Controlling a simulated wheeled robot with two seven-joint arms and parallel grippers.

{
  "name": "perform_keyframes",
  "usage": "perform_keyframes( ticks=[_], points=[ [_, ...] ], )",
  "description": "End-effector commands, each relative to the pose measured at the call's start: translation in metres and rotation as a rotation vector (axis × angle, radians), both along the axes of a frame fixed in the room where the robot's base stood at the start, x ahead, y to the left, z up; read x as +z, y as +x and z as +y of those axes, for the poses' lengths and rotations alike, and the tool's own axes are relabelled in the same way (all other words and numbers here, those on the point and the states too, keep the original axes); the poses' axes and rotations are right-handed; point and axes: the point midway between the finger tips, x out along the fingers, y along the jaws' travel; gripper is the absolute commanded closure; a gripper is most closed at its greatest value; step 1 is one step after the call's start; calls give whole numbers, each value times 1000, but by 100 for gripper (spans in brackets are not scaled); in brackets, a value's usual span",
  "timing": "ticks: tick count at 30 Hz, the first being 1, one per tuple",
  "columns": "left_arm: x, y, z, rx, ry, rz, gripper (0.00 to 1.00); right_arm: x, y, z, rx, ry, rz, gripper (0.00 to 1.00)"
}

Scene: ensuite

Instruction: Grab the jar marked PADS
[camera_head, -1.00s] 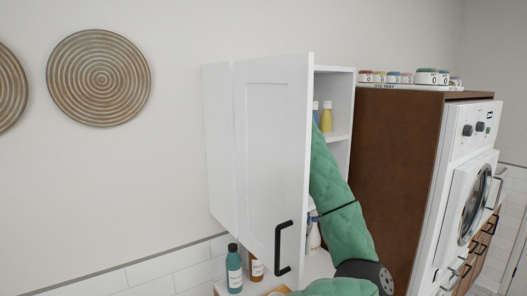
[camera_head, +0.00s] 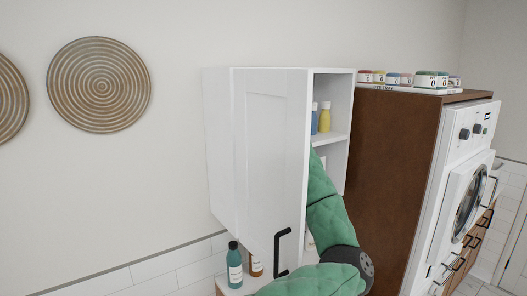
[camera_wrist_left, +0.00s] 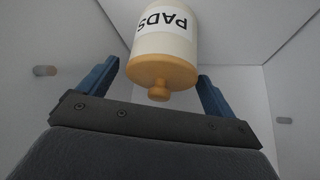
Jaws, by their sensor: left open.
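The PADS jar (camera_wrist_left: 165,48) shows in the left wrist view as a cream jar with a white label, its lettering upside down in the picture. Its tan lid and knob point toward my left gripper (camera_wrist_left: 158,72). The gripper is open, with one blue finger on each side of the lid end in the picture. I cannot tell whether either finger touches the jar. In the head view my left arm reaches into the white wall cabinet (camera_head: 333,82), and the open door (camera_head: 270,150) hides the hand and the jar. My right gripper is out of view.
The cabinet's upper shelf holds a yellow bottle (camera_head: 325,117) and a blue bottle (camera_head: 314,119). Below the cabinet stand a teal bottle (camera_head: 234,266) and an amber bottle (camera_head: 256,266). A brown tall unit (camera_head: 395,150) stands close on the right, with several small jars on top.

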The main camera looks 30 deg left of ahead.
Motion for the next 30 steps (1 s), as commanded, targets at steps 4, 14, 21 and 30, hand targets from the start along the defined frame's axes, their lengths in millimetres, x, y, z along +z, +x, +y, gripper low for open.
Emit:
perform_keyframes(
  ticks=[4, 14, 21, 30],
  points=[
    [-6, 3, 3, 1, 1, 1, 9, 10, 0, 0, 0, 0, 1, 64],
    [-9, 4, 3, 0, 0, 0, 13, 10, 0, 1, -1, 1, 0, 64],
    [-9, 4, 3, -1, 0, 0, 60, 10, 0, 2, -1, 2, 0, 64],
    [-8, 4, 3, 0, 1, -1, 77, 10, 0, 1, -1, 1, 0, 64]
  ],
)
